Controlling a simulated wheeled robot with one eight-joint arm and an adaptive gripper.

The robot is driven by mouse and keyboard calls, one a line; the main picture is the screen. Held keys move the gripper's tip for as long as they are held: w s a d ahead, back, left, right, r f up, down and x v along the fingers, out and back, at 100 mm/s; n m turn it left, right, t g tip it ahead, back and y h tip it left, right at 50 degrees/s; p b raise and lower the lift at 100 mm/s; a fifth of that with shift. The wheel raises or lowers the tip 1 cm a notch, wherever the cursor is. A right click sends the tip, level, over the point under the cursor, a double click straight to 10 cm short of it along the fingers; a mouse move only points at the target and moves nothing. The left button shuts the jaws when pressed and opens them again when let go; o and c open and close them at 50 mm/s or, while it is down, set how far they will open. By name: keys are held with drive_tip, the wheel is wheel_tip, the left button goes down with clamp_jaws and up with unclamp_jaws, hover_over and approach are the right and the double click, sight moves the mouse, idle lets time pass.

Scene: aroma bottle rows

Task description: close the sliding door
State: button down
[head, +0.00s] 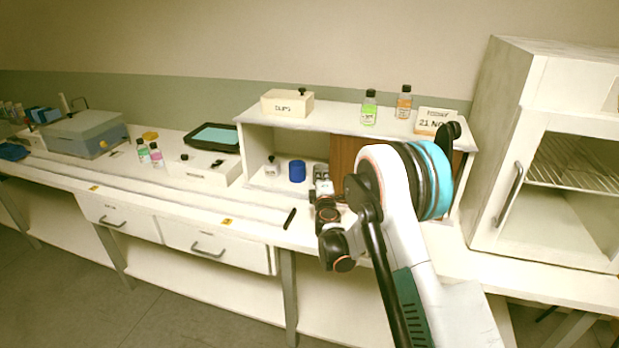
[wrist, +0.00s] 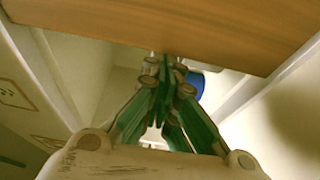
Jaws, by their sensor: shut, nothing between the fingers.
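The sliding door is a brown wooden panel (head: 342,154) in the white shelf cabinet (head: 250,158) on the bench. It covers part of the front behind my arm, while the left part of the cabinet stands open. My arm hides the door's right part. In the wrist view the door (wrist: 180,25) spans the top of the picture. My gripper (head: 322,182) is at the cabinet front, low by the door's left edge. In the wrist view its green fingers (wrist: 166,62) are shut and empty, their tips close to the door's edge. I cannot tell whether they touch it.
Inside the open part stand a blue jar (head: 297,171) and a small bottle (head: 271,166). A box (head: 287,104), a green bottle (head: 369,108) and an orange bottle (head: 404,102) stand on top. A black pen-like object (head: 289,218) lies on the bench. A white cabinet (head: 550,160) stands at right.

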sight(333, 175)
drive_tip(key=shift+s+d, duration=0.2)
drive_tip(key=shift+d, duration=0.45)
drive_tip(key=shift+s+d, duration=0.25)
drive_tip(key=shift+d, duration=0.35)
drive_tip(key=shift+s+d, duration=0.2)
drive_tip(key=shift+d, duration=0.45)
